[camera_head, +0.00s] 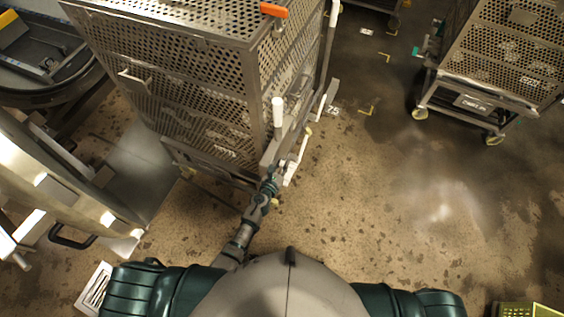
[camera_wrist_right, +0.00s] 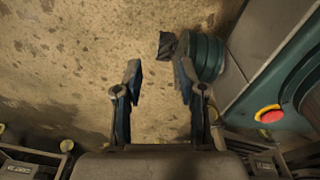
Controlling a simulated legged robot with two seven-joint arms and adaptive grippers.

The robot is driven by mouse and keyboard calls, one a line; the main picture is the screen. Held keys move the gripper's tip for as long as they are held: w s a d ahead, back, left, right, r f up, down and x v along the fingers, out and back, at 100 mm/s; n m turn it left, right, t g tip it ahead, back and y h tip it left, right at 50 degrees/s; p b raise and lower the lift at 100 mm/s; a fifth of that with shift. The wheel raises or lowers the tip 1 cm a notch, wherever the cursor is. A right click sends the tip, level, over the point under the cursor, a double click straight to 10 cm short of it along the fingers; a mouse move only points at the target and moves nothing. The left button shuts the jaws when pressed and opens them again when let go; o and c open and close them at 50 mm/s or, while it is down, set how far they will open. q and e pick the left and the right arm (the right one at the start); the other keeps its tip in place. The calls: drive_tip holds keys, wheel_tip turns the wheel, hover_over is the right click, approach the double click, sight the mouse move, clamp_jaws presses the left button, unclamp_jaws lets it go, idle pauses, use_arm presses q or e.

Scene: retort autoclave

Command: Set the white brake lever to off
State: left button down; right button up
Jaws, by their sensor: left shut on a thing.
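The perforated metal cart (camera_head: 190,75) stands left of centre in the head view. A pale white lever (camera_head: 299,157) sticks out low at its near right corner, angled up and to the right. My left gripper (camera_head: 273,178) reaches this lever's lower end from below and is shut on it; the exact contact is small and partly hidden. An upright white cylindrical handle (camera_head: 278,111) stands above, at the cart's corner, apart from the gripper. My right gripper (camera_wrist_right: 158,80) shows only in the right wrist view, open and empty over the floor.
A second perforated cart (camera_head: 500,60) on casters stands at the upper right. A round metal vessel door (camera_head: 60,190) is at the left. An orange handle (camera_head: 273,10) sits on the cart top. The floor (camera_head: 390,210) to the right is clear. A red button (camera_wrist_right: 268,113) shows in the wrist view.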

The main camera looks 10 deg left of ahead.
use_arm(q)
drive_tip(key=shift+w+d+r+p, duration=0.1)
drive_tip(key=shift+w+r+p, duration=0.1)
drive_tip(key=shift+r+p, duration=0.15)
drive_tip(key=shift+f, duration=0.15)
use_arm(e)
drive_tip(key=shift+s+d+r, duration=0.15)
drive_tip(key=shift+s, duration=0.4)
drive_tip(key=shift+s+d+r, duration=0.1)
drive_tip(key=shift+s, duration=0.4)
use_arm(q)
drive_tip(key=c, duration=1.2)
unclamp_jaws()
drive_tip(key=shift+o, duration=0.4)
drive_tip(key=shift+f, duration=0.1)
drive_tip(key=shift+s, duration=0.1)
